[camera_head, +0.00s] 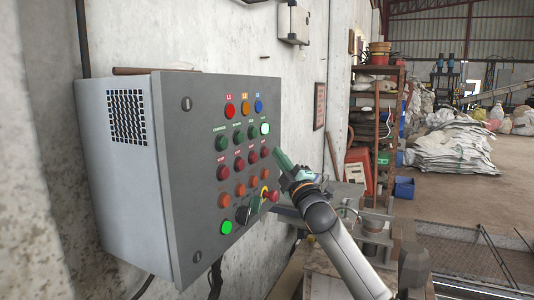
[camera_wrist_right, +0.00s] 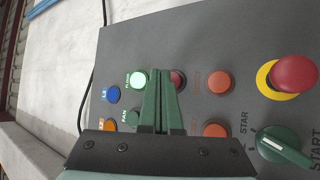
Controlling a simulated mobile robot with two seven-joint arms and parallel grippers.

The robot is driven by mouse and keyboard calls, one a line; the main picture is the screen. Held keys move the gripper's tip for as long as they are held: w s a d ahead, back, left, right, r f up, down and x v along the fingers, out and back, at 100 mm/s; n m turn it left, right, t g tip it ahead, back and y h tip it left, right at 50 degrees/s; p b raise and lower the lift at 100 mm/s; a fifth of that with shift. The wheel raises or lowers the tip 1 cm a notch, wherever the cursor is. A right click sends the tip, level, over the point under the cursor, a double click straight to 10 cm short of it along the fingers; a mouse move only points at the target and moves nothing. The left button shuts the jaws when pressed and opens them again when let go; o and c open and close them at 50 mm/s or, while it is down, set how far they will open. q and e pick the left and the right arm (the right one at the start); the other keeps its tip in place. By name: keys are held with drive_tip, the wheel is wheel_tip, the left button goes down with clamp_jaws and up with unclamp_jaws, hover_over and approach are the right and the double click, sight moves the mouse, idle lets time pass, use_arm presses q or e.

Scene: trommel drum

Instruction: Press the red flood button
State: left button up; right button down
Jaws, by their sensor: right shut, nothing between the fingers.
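A grey control panel (camera_head: 200,125) on the wall carries rows of buttons. The red row's rightmost button (camera_head: 264,152) sits below the lit green button (camera_head: 265,129); its label is too small to read, so I take it as the flood button by position. In the right wrist view this red button (camera_wrist_right: 177,78) is partly hidden behind my fingertips. My right gripper (camera_head: 279,157) is shut and empty, its fingers pointing at the panel beside this button. Whether the tips touch it I cannot tell. It also shows in the wrist view (camera_wrist_right: 162,75). My left gripper is out of view.
A red emergency stop with a yellow collar (camera_head: 272,196) and a green selector switch (camera_wrist_right: 284,146) sit lower on the panel. Orange buttons (camera_wrist_right: 219,82) lie close to the fingers. A shelf rack (camera_head: 378,115) and white sacks (camera_head: 455,148) stand farther back.

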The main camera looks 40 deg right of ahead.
drive_tip(key=shift+w+a, duration=0.1)
drive_tip(key=shift+w, duration=0.1)
idle(0.4)
drive_tip(key=shift+w+a, duration=0.15)
drive_tip(key=shift+w, duration=0.05)
drive_tip(key=shift+w+a, duration=0.2)
drive_tip(key=shift+w, duration=0.2)
idle(0.7)
drive_tip(key=shift+s+d, duration=0.1)
drive_tip(key=shift+s+d+p, duration=0.3)
drive_tip(key=shift+s+p, duration=0.1)
drive_tip(key=shift+s, duration=0.3)
